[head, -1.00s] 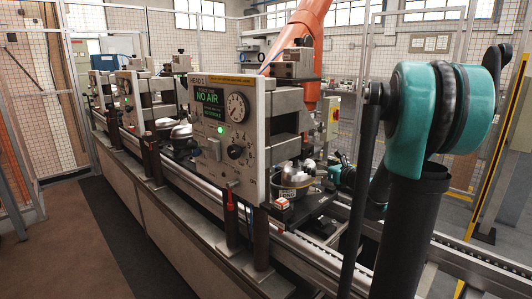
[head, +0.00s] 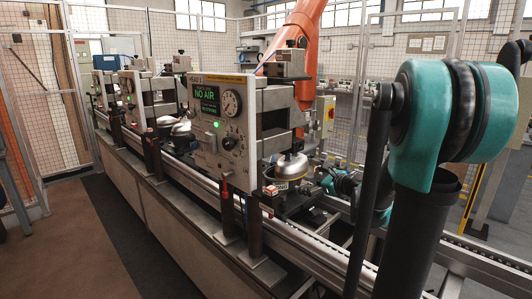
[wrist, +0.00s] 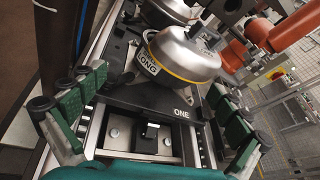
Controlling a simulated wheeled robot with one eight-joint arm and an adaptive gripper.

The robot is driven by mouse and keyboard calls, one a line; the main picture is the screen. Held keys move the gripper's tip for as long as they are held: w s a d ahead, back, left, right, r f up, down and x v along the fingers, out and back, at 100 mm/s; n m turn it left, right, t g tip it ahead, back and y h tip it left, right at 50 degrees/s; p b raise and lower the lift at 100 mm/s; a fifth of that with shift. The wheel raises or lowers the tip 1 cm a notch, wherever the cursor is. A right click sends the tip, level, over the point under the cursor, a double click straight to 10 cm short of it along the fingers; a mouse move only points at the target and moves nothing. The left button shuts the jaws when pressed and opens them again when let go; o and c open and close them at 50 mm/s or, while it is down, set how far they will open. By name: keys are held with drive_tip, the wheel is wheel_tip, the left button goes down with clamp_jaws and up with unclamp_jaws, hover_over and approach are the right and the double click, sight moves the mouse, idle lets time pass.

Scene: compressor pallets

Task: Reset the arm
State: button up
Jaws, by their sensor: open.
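My gripper (wrist: 152,98) is open in the wrist view, with green-padded fingers wide apart at left and right and nothing between the pads. In the head view my gripper (head: 338,182) is small, right of the test station and partly hidden by my arm. A silver domed compressor (wrist: 185,58) with a yellow band and a label ending in "ONG" sits on a dark pallet (wrist: 150,97) marked "ONE", beyond the fingers. The compressor (head: 291,165) also shows in the head view, beside the station. I cannot tell whether a finger touches the pallet.
A test station (head: 207,125) reading "NO AIR" stands over the conveyor rail (head: 315,240), with similar stations further left. A red-and-white block (head: 270,190) is by the rail. An orange robot arm (head: 300,35) stands behind. The floor (head: 50,240) at left is clear.

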drive_tip(key=s+a+f+n+g+h, duration=0.35)
drive_tip(key=s+f+n+g, duration=0.25)
drive_tip(key=s+f+n, duration=0.85)
drive_tip(key=s+d+f+n+g+h, duration=0.1)
drive_tip(key=s+d+f+n+h, duration=0.1)
drive_tip(key=s+n, duration=0.3)
drive_tip(key=s+d+f+n+g+h, duration=0.1)
drive_tip(key=s+d+f+n+h, duration=0.1)
drive_tip(key=s, duration=0.7)
drive_tip(key=d+f+n, duration=0.1)
drive_tip(key=d+n, duration=0.1)
drive_tip(key=n, duration=0.1)
drive_tip(key=shift+s+d+n, duration=0.15)
drive_tip(key=shift+d+n, duration=0.05)
drive_tip(key=shift+n, duration=0.15)
